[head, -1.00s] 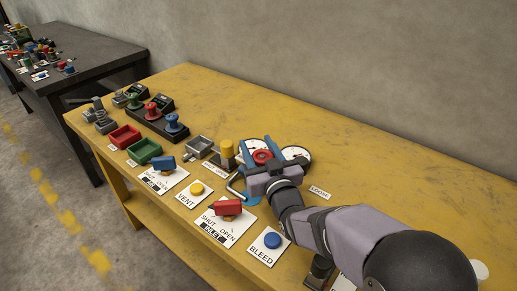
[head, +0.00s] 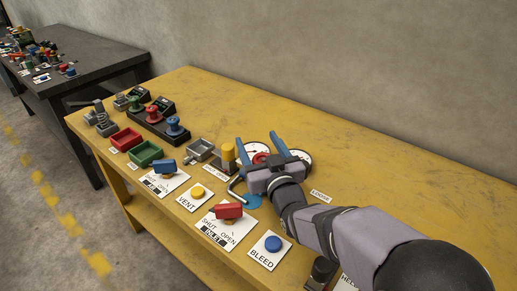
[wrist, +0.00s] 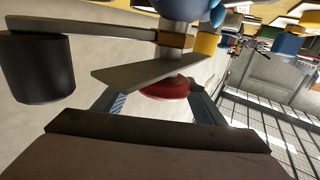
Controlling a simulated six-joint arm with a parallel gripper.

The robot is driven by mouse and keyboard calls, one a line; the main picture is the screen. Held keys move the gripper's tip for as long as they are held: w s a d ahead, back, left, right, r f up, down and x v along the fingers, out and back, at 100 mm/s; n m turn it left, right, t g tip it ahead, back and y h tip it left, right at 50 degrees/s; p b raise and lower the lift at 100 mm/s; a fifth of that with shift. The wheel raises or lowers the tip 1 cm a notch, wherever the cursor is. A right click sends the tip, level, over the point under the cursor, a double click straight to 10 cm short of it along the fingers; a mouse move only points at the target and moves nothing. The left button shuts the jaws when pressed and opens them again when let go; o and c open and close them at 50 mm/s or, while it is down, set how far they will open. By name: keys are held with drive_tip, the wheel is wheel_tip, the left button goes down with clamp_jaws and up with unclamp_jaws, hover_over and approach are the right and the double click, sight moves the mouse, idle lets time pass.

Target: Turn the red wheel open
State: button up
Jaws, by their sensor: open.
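The red wheel (head: 260,158) is on the yellow bench, partly hidden by my gripper in the head view. My gripper (head: 255,138) is open, its two blue fingers reaching past the wheel, one on either side. In the wrist view, the red wheel (wrist: 165,90) shows as a disc between the spread fingers of my gripper (wrist: 158,98). A flat grey bar crosses in front of part of the wheel there. I cannot tell whether either finger touches the rim.
White-faced gauges (head: 254,151) stand behind the wheel. A red inlet handle (head: 227,211) and a blue bleed button (head: 273,243) are in front. The back right of the bench is clear.

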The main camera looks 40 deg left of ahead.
wheel_tip(320, 180, up, 8)
idle(0.4)
drive_tip(key=s+d+f+m+t+h+p, duration=0.1)
drive_tip(key=f+m+t+h+p, duration=0.1)
drive_tip(key=f+p, duration=0.1)
drive_tip(key=s+d+f+m+t+h+p, duration=0.1)
drive_tip(key=s+d+f+t+h+p, duration=0.1)
drive_tip(key=p, duration=0.3)
drive_tip(key=s+d+f+m+t+h+p, duration=0.1)
drive_tip(key=f+m+t+h+p, duration=0.1)
drive_tip(key=f+h+p, duration=0.1)
drive_tip(key=shift+s+d+f+m+p, duration=0.15)
drive_tip(key=shift+s+f+m+p, duration=0.15)
drive_tip(key=shift+f+p, duration=0.15)
drive_tip(key=shift+s+d+f+p, duration=0.3)
drive_tip(key=shift+s+f, duration=0.15)
drive_tip(key=shift+f, duration=0.1)
drive_tip(key=shift+w, duration=0.15)
drive_tip(key=shift+p+x, duration=0.8)
drive_tip(key=shift+x, duration=2.8)
